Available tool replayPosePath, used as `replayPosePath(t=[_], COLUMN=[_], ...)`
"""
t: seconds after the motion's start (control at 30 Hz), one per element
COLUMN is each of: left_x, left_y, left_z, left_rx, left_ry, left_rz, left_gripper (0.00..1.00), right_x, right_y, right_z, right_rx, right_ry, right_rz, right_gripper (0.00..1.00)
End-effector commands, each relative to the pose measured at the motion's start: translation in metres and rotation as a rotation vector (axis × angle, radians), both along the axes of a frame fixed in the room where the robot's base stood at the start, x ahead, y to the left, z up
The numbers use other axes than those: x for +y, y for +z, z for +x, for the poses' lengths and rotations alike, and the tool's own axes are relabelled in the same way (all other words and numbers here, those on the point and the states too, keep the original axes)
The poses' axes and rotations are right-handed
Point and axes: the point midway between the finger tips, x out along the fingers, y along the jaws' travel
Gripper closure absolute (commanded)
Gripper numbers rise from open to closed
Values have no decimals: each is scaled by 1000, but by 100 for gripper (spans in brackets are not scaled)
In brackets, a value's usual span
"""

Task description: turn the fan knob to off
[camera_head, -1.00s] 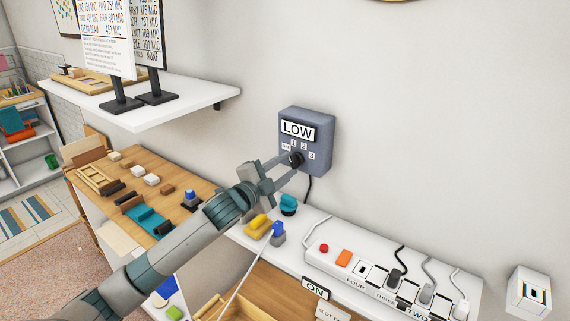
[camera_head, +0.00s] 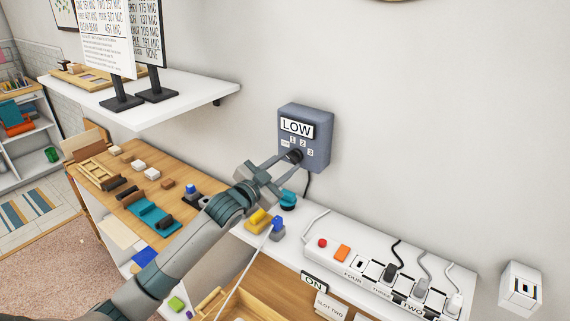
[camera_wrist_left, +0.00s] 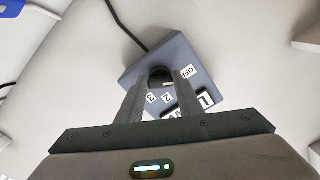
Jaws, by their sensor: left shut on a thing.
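The fan control box (camera_head: 318,125) is a blue-grey box on the wall with a "LOW" display and the marks OFF, 1, 2 and 3 around its knob. The black knob (camera_head: 295,156) sits low on its face, partly hidden by my fingers. My left gripper (camera_head: 288,160) reaches up from the lower left and is shut on the knob. In the left wrist view the knob (camera_wrist_left: 160,76) shows between my two fingers, with the box (camera_wrist_left: 186,55) behind. My right gripper is not in view.
A white shelf (camera_head: 150,100) with sign stands is at the left. The wall right of the box is clear.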

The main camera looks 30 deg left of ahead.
Motion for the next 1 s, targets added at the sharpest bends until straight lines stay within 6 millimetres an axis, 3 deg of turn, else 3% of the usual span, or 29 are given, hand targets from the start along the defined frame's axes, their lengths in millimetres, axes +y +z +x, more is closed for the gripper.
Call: replayPosePath(t=[0.33, 0.37, 0.4, 0.43, 0.77, 1.0], left_x=[0, 0, 0, 0, 0, 2], left_y=[-2, -2, -2, -2, -1, -3], left_z=[0, 0, 0, 0, -1, -15], left_rx=[4, 4, 4, 3, 2, 2], left_ry=[-1, -1, -1, 0, 0, 0], left_rz=[-6, -6, -6, -6, -4, -4], left_gripper=[90, 60, 50, 48, 48, 48], right_x=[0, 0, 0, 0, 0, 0], right_y=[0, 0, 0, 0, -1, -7], right_z=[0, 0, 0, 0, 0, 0], right_rx=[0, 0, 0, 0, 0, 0], right_ry=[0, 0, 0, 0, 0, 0], right_rz=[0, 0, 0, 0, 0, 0], right_gripper=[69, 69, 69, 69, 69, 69])
